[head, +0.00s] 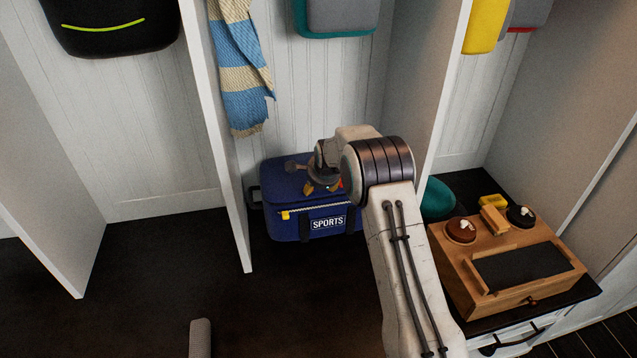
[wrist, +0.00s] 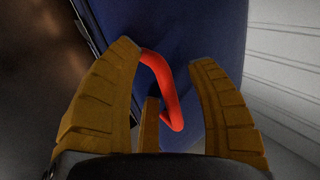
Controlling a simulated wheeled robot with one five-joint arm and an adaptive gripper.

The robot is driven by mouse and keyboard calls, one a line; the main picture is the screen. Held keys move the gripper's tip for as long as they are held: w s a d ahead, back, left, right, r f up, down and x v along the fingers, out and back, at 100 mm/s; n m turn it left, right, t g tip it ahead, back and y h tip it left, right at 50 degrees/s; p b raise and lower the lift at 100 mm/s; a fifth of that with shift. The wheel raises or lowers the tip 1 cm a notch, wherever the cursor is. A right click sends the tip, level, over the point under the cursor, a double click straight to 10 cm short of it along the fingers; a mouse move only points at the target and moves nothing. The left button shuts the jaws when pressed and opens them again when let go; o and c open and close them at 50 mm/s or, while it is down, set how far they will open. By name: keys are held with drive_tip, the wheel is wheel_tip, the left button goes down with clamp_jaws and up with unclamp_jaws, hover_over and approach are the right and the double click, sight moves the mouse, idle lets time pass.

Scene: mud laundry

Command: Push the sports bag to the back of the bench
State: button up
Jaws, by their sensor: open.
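The blue sports bag (head: 285,212), with a white SPORTS label and a yellow zip pull, sits on the dark bench (head: 180,260) in the middle cubby, between two white dividers. My gripper (head: 322,187) is over the top of the bag, partly hidden by my wrist. In the wrist view my gripper's yellow fingers (wrist: 165,60) are open and spread over the blue bag surface (wrist: 195,25). A red-orange loop handle (wrist: 160,85) lies between the fingers, not clamped. I cannot tell if the fingers touch the bag. My arm hides the bag's right end.
A blue and cream striped scarf (head: 240,70) hangs above the bag on the left. A teal item (head: 437,198) and a wooden box with brushes (head: 490,300) stand to the right. The left cubby's bench is clear. A grey cylinder (head: 200,338) shows at the bottom.

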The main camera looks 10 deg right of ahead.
drive_tip(key=c, duration=0.8)
drive_tip(key=shift+w+r, duration=0.1)
drive_tip(key=shift+r, duration=0.1)
clamp_jaws()
